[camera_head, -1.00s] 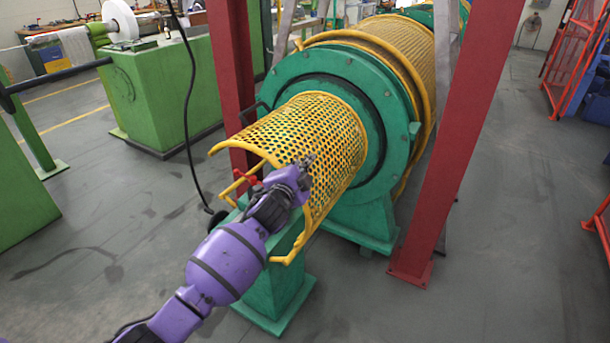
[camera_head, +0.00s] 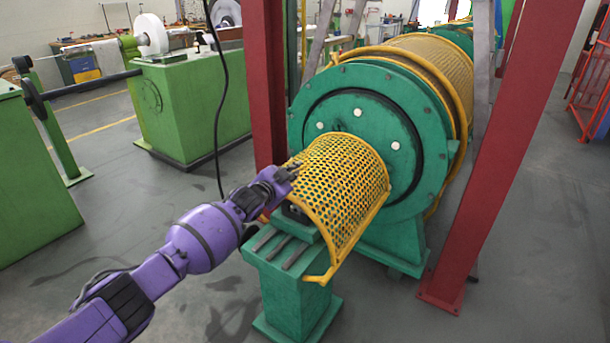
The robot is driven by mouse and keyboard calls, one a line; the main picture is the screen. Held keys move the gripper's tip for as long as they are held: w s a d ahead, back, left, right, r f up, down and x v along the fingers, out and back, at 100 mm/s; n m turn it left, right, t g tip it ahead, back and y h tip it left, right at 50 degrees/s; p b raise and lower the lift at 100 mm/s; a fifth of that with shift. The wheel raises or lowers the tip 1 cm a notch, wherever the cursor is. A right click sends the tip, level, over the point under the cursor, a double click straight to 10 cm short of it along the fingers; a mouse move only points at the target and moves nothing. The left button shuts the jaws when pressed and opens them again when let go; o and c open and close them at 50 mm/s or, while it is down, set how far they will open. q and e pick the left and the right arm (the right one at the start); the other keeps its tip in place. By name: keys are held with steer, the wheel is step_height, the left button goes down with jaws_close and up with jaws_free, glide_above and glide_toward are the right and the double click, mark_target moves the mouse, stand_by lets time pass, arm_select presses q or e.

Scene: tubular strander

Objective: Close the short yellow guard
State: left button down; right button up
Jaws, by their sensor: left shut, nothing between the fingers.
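The short yellow guard (camera_head: 345,190) is a curved perforated mesh cover with a tubular yellow rim. It stands in front of the round green face (camera_head: 368,118) of the strander, above a green pedestal (camera_head: 295,290). Its right lower edge hangs down beside the pedestal top. My left gripper (camera_head: 292,172) is shut and empty at the guard's upper left edge; I cannot tell if it touches the mesh. The gripper and wrist hide part of the guard's left side. My right gripper is out of view.
A red post (camera_head: 268,85) stands behind my left gripper, and a slanted red beam (camera_head: 505,150) stands to the right of the machine. A black cable (camera_head: 218,110) hangs at the left. A longer yellow mesh guard (camera_head: 440,62) lies behind the green face. Grey floor is open at the right.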

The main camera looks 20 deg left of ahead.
arm_select(q)
steer(key=shift+w+a+f+b, duration=0.25)
steer(key=shift+a+f+b, duration=0.1)
steer(key=shift+a+f, duration=0.45)
steer(key=shift+w+a+f, duration=0.1)
steer(key=shift+w+a, duration=0.1)
steer(key=shift+a, duration=0.4)
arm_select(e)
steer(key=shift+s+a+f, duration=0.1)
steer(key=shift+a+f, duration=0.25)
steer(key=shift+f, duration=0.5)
